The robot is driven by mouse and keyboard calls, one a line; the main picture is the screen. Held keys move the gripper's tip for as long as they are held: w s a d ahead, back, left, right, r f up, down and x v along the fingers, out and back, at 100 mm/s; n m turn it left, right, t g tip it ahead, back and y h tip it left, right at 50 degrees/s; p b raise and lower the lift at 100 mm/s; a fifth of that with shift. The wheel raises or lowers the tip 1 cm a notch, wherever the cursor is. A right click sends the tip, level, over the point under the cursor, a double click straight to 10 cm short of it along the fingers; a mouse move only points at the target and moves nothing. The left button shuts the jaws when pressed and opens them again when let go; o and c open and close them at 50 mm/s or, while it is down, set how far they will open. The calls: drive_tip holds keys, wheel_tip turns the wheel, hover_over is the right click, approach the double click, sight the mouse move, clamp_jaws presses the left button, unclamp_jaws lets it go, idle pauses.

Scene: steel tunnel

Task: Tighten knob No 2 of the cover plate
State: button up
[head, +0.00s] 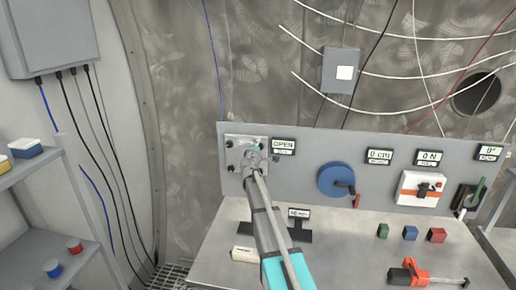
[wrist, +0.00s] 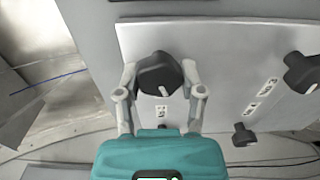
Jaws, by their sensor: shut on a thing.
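The pale cover plate (head: 238,156) is mounted at the left end of the grey panel, and it fills much of the wrist view (wrist: 222,62). My gripper (head: 252,163) is at the plate, hiding part of it. In the wrist view my gripper (wrist: 160,76) has its two fingers on either side of a dark knob (wrist: 157,70) with a white mark, shut on it. Another dark knob (wrist: 301,70) is at the right edge and a smaller dark one (wrist: 243,134) lower down. Small labels sit beside them, too small to read, so I cannot tell which knob is No 2.
A display (head: 284,143) right of the plate reads OPEN. Several coloured blocks and an orange tool (head: 410,274) lie on the bench (head: 345,262). A shelf stands left.

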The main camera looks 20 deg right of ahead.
drive_tip(key=shift+m, duration=1.2)
drive_tip(key=o, duration=1.2)
drive_tip(key=shift+d, duration=0.1)
drive_tip(key=shift+c, duration=0.2)
drive_tip(key=shift+s, duration=0.1)
drive_tip(key=v, duration=1.1)
drive_tip(key=shift+s+a, duration=0.25)
drive_tip(key=shift+a, duration=0.05)
drive_tip(key=shift+s, duration=0.1)
